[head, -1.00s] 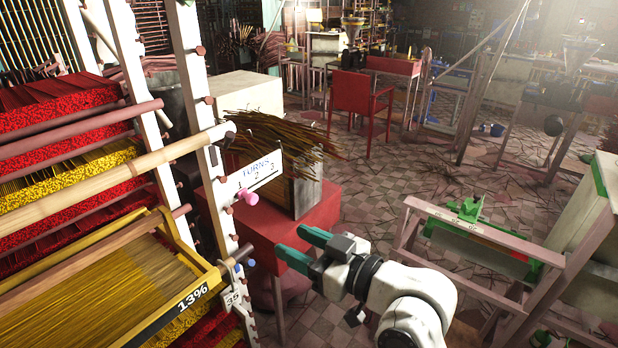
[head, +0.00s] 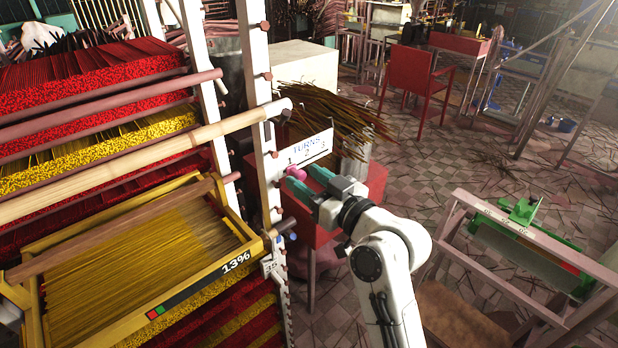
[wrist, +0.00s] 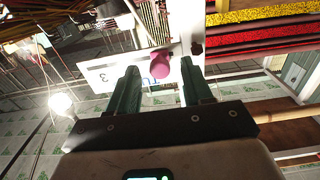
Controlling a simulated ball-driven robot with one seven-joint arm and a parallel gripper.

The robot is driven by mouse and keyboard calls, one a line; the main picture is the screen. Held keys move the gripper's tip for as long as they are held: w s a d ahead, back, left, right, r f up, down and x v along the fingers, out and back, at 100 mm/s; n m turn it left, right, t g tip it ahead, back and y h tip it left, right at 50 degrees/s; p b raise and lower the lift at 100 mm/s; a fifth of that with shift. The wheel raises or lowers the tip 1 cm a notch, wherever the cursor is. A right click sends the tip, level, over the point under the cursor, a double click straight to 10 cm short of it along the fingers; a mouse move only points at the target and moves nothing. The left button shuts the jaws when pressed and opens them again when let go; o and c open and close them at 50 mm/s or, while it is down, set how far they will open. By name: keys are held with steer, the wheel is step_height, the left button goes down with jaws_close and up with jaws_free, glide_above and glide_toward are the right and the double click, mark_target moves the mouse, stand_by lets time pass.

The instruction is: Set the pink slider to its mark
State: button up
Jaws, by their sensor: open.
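The pink slider (head: 295,172) is a small knob at the lower left of a white plate (head: 312,146) lettered TURNS with 1, 2 and 3. It is nearest the 1. I cannot make out which point is its mark. My gripper (head: 304,178) is open just in front of the slider, partly hiding it. In the wrist view, the pink slider (wrist: 160,64) shows between the two green fingers of my gripper (wrist: 159,70), with space on both sides. The plate (wrist: 104,75) appears upside down there. I cannot tell whether the fingers touch the slider.
A white upright post (head: 258,110) with pegs and a pale roller (head: 150,162) stand close left of the plate. A bundle of brown sticks (head: 340,115) lies behind it. A green-fitted wooden frame (head: 530,255) stands at right. The tiled floor between is mostly open.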

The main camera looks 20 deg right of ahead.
jaws_close()
stand_by(0.5)
